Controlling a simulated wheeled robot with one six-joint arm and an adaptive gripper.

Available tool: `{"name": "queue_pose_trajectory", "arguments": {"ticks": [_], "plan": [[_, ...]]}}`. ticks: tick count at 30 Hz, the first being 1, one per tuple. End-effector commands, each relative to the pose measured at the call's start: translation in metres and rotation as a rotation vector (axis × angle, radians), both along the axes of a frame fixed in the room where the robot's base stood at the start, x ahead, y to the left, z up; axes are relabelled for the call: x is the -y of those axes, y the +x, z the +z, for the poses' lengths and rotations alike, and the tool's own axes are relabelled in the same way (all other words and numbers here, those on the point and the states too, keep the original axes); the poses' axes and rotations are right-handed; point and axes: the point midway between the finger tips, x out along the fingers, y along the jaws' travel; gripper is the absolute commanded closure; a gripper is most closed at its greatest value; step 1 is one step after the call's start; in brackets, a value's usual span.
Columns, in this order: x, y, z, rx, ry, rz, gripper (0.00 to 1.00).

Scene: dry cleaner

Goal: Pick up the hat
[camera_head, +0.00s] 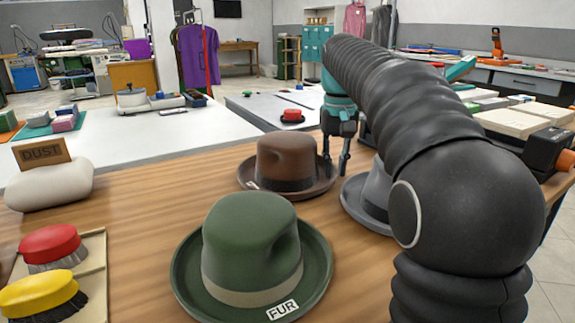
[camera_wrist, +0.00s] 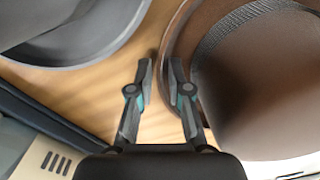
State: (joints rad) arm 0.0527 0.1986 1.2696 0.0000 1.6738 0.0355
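A brown felt hat (camera_head: 285,160) with a dark band sits upright on the wooden table, behind a green hat (camera_head: 250,245) tagged "FUR". A grey hat (camera_head: 370,205) sits to the right, partly hidden by my arm. My gripper (camera_head: 337,163) points down at the right edge of the brown hat's brim. In the wrist view my gripper (camera_wrist: 161,80) has its fingers apart, with the brown hat (camera_wrist: 255,80) at right and the grey hat (camera_wrist: 70,30) at upper left. The brown brim's edge lies near the right finger; I cannot tell whether they touch.
The wooden table (camera_head: 130,215) also holds a white rounded stand with a "DUST" sign (camera_head: 42,153), a red brush (camera_head: 50,245) and a yellow brush (camera_head: 40,293). Bare wood lies left of the hats.

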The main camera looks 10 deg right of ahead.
Motion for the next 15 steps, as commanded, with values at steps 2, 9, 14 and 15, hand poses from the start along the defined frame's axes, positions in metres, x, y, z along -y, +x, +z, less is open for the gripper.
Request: {"name": "queue_pose_trajectory", "arguments": {"ticks": [2,9,14,15], "plan": [[0.0,-0.0001,-0.0029,0.0,0.0,0.0,0.82],[0.0,0.0001,-0.0026,0.001,0.0,0.0,0.92],[0.0,0.0001,-0.0026,0.0,0.0,0.0,1.0],[0.0,0.0001,-0.0025,0.0,0.0,0.0,1.0]]}}
